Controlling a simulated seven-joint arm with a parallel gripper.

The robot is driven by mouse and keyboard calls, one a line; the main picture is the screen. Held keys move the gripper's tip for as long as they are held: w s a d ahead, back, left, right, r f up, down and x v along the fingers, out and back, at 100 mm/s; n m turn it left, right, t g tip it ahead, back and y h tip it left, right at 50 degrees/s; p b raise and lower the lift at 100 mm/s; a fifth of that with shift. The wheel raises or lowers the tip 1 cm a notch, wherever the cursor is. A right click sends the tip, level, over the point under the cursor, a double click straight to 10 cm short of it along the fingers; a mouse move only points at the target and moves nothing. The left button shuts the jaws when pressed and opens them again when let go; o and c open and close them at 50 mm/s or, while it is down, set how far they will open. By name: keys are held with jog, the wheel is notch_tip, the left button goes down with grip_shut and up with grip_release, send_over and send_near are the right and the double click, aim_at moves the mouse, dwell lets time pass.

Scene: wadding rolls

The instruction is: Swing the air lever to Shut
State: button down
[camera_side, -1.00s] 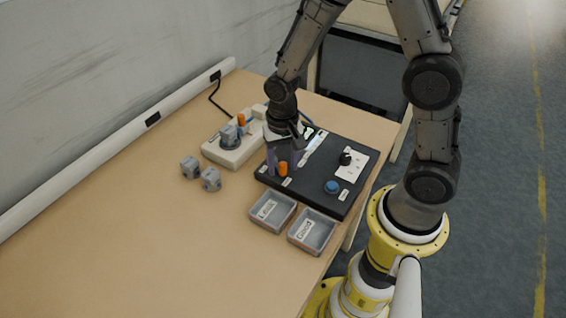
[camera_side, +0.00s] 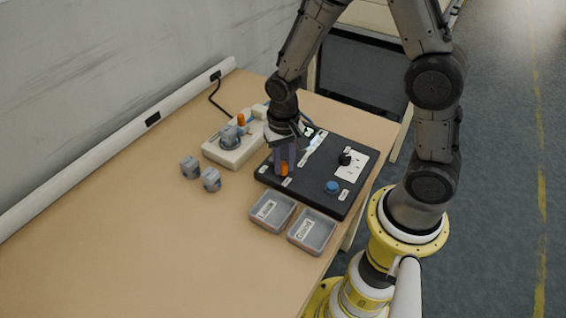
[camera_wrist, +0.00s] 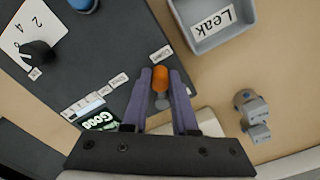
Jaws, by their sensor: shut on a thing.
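The air lever has an orange knob (camera_side: 284,170) and stands at the near left edge of the dark panel (camera_side: 331,205). In the wrist view the orange knob (camera_wrist: 160,74) and a grey part below it sit between my two purple fingers. My gripper (camera_side: 284,164) is shut on the lever from above; its fingers (camera_wrist: 160,82) lie on either side of the knob. Small white labels (camera_wrist: 119,80) lie near the lever on the panel; their print is too small to read surely.
The panel also carries a blue button (camera_side: 332,187), a black dial (camera_side: 345,158) and a lit display (camera_wrist: 100,120) reading "GOOD". Two grey trays, one labelled Leak (camera_wrist: 211,41), stand in front. Two grey fittings (camera_side: 211,180) lie left. A pale fixture (camera_side: 222,155) with another orange knob stands behind.

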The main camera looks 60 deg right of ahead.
jog(key=n, duration=0.1)
jog(key=d+n, duration=0.1)
jog(key=shift+s+d+n, duration=0.1)
jog(key=shift+s+n, duration=0.1)
jog(key=shift+n, duration=0.1)
jog(key=d+n, duration=0.1)
jog(key=n, duration=0.2)
jog(key=shift+s+d+n, duration=0.1)
jog(key=shift+d+n, duration=0.2)
jog(key=shift+d, duration=0.1)
jog(key=d+n, duration=0.1)
jog(key=n, duration=0.1)
jog(key=shift+d+n, duration=0.1)
jog(key=shift+n, duration=0.2)
jog(key=shift+w+d+r+n, duration=0.1)
jog(key=shift+w+d+n, duration=0.15)
jog(key=shift+n, duration=0.45)
jog(key=shift+w+d+n, duration=0.15)
jog(key=shift+d+n, duration=0.2)
jog(key=shift+n, duration=0.35)
jog(key=c, duration=0.7)
grip_release()
notch_tip(320, 180, up, 14)
jog(key=shift+f, duration=0.1)
